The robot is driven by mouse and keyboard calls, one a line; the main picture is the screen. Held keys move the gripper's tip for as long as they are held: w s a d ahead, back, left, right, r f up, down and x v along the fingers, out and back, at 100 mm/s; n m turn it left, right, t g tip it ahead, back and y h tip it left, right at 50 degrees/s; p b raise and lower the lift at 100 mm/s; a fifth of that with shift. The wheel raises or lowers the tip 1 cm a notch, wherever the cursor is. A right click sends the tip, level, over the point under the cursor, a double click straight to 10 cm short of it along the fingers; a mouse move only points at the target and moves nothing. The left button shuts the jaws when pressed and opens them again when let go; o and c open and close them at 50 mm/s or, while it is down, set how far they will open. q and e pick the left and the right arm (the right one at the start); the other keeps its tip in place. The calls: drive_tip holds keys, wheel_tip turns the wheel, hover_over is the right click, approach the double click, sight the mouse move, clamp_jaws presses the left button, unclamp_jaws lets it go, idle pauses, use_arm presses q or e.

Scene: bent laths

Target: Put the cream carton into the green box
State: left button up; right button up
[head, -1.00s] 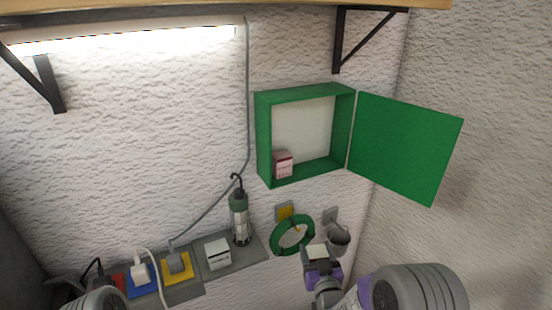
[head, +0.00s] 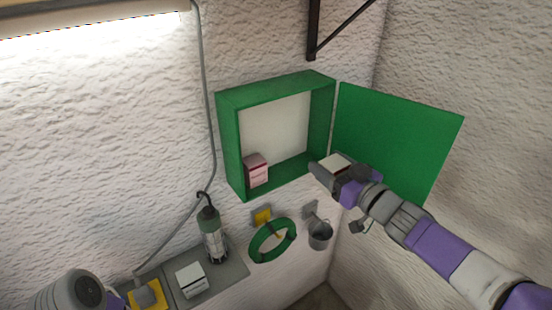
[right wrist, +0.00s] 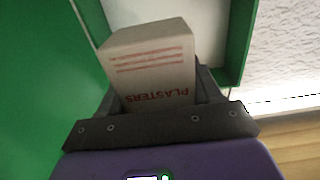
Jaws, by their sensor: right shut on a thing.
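My right gripper (head: 332,168) is shut on the cream carton (head: 336,161) in front of the green box's lower right corner. In the right wrist view, the cream carton (right wrist: 152,62) has red print reading PLASTERS, upside down, and sits between the fingers of the right gripper (right wrist: 158,95). The green box (head: 228,140) is fixed on the wall, open at the front, with a pale back; its green walls also show in the right wrist view (right wrist: 240,40). My left gripper is not in view; only part of my left arm shows at the lower left.
The box's green door (head: 395,135) stands open to the right, behind my right arm. A pink carton (head: 256,171) stands inside at the box's left. Below are a green ring (head: 258,246), a grey bucket (head: 320,235), a lamp (head: 213,240) and a white carton (head: 190,279) on a grey ledge.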

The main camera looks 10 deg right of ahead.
drive_tip(key=b, duration=0.1)
hover_over(273, 145)
drive_tip(key=v, duration=0.4)
drive_tip(key=shift+f+b, duration=0.6)
drive_tip(key=shift+f, duration=0.1)
drive_tip(key=shift+f+b, duration=0.3)
drive_tip(key=shift+f, duration=0.25)
wheel_tip(273, 145, down, 4)
drive_tip(key=shift+b, duration=0.85)
drive_tip(key=shift+w+f, duration=0.15)
drive_tip(key=shift+f, duration=0.1)
drive_tip(key=shift+f, duration=0.25)
drive_tip(key=o, duration=1.1)
drive_tip(key=shift+c, duration=0.2)
